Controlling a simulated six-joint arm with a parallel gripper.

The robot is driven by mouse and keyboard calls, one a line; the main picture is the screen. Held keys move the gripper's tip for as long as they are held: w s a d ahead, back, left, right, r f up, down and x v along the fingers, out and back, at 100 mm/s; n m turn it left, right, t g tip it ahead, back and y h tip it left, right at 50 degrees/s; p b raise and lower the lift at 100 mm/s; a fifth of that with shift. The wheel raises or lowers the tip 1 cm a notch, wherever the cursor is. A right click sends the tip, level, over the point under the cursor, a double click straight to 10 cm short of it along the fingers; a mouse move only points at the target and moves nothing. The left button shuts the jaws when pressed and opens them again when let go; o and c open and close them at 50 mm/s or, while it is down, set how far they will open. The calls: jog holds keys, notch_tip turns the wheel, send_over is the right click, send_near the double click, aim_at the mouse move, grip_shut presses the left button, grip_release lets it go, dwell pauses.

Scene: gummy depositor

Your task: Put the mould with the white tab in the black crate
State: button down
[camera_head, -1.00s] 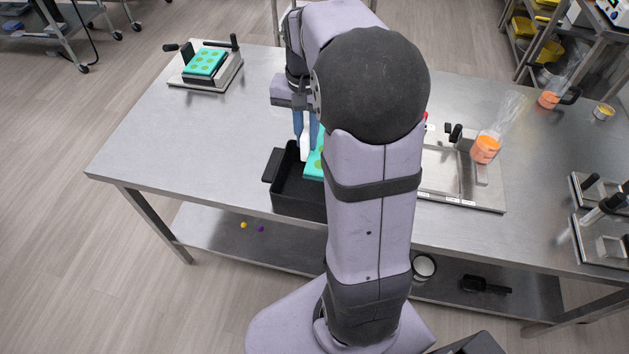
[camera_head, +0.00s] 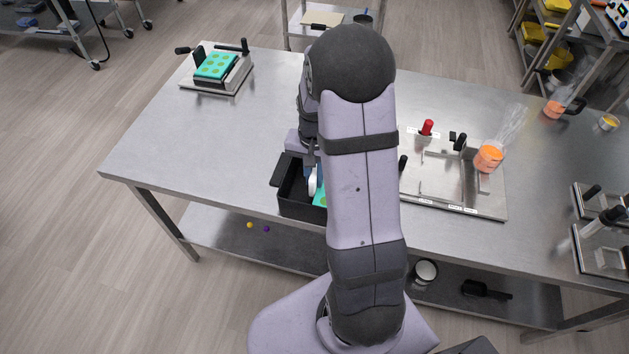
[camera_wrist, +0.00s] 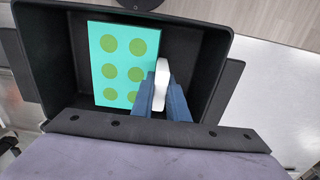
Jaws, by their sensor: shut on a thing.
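The mould is a turquoise slab with several olive-green round cavities (camera_wrist: 124,66) and a white tab (camera_wrist: 160,85) on its right edge in the wrist view. It lies within the outline of the black crate (camera_wrist: 211,72); I cannot tell whether it touches the crate floor. My gripper (camera_wrist: 165,98) has its blue fingers shut on the white tab. In the head view the tab (camera_head: 312,183) and a corner of the mould (camera_head: 320,197) show at the black crate (camera_head: 293,190); my arm hides the rest.
Another turquoise mould (camera_head: 215,66) sits in a fixture at the table's far left. A metal plate with handles (camera_head: 440,190) and an orange-filled vessel (camera_head: 488,158) stand right of my arm. The steel table (camera_head: 180,135) is clear left of the crate.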

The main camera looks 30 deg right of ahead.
jog(key=shift+f, duration=1.4)
jog(key=shift+f, duration=0.15)
jog(key=c, duration=1.7)
grip_release()
jog(key=shift+c, duration=0.2)
notch_tip(320, 180, up, 12)
jog(key=b, duration=0.2)
jog(key=shift+r+b, duration=0.2)
jog(key=shift+b, duration=0.2)
jog(key=s+a+f+n, duration=0.4)
jog(key=s+a+n, duration=0.5)
jog(key=s+a, duration=0.4)
jog(key=shift+s, duration=0.5)
jog(key=shift+f, duration=0.1)
